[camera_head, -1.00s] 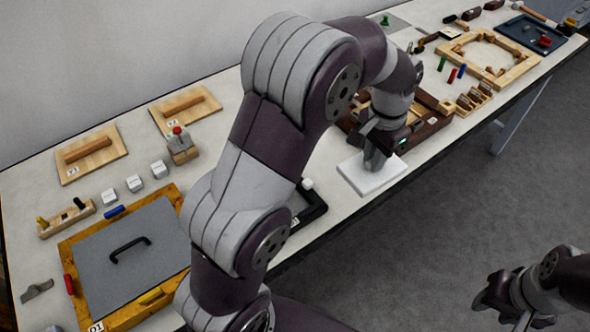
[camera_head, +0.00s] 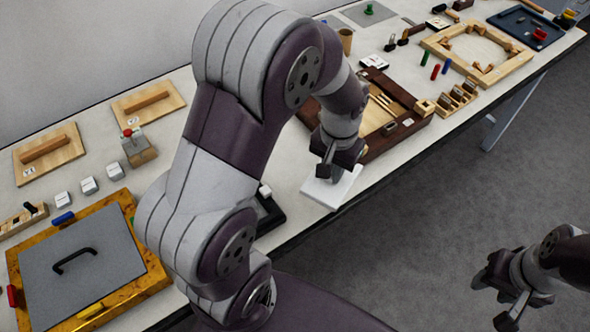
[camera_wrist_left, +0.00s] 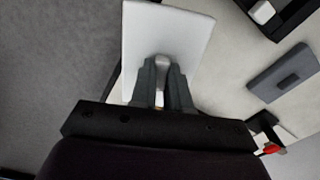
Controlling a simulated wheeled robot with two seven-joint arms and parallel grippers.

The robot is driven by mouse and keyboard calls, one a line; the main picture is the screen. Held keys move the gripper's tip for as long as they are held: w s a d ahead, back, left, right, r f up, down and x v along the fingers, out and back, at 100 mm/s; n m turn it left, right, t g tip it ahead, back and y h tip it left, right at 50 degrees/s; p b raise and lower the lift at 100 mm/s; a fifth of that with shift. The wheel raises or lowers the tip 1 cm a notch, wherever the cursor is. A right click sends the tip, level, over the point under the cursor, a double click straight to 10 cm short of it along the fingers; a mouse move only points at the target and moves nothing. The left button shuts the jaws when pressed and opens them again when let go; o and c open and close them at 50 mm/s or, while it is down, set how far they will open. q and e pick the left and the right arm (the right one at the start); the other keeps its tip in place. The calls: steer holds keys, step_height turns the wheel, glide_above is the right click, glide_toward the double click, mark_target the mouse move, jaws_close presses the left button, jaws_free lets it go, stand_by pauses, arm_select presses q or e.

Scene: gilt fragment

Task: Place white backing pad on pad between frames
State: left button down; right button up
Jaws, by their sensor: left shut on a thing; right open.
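The white backing pad (camera_head: 330,188) is a flat white slab by the table's front edge, in front of the dark brown frame (camera_head: 413,124). My left gripper (camera_head: 332,172) is above it, shut on a small raised part at its middle. In the left wrist view the pad (camera_wrist_left: 150,35) extends beyond the closed fingers (camera_wrist_left: 166,88). I cannot tell how far the pad is above the table. A black frame (camera_head: 270,222) is partly hidden behind my left arm. My right gripper (camera_head: 508,300) is open and empty over the floor at the lower right.
A light wooden frame (camera_head: 437,45) lies at the back right, near a dark blue tray (camera_head: 497,20). A yellow-edged board with a grey panel (camera_head: 115,240) lies at the left. In the left wrist view, a grey slotted block (camera_wrist_left: 284,72) lies right of the pad.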

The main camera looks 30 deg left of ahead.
arm_select(q)
steer(key=a+f, duration=0.1)
steer(key=w+a+f, duration=0.1)
steer(key=a, duration=0.1)
steer(key=w+a+f, duration=0.1)
steer(key=shift+w+a+f, duration=0.15)
steer(key=shift+a+f, duration=0.05)
steer(key=shift+a, duration=0.2)
steer(key=f, duration=0.3)
steer(key=shift+s+a+f+p, duration=0.1)
steer(key=shift+s+f+p, duration=0.15)
steer(key=shift+s+p, duration=0.05)
steer(key=shift+w+f, duration=0.25)
steer(key=shift+f, duration=0.05)
steer(key=shift+s, duration=0.1)
steer(key=shift+f, duration=0.15)
steer(key=c, duration=1.1)
jaws_free()
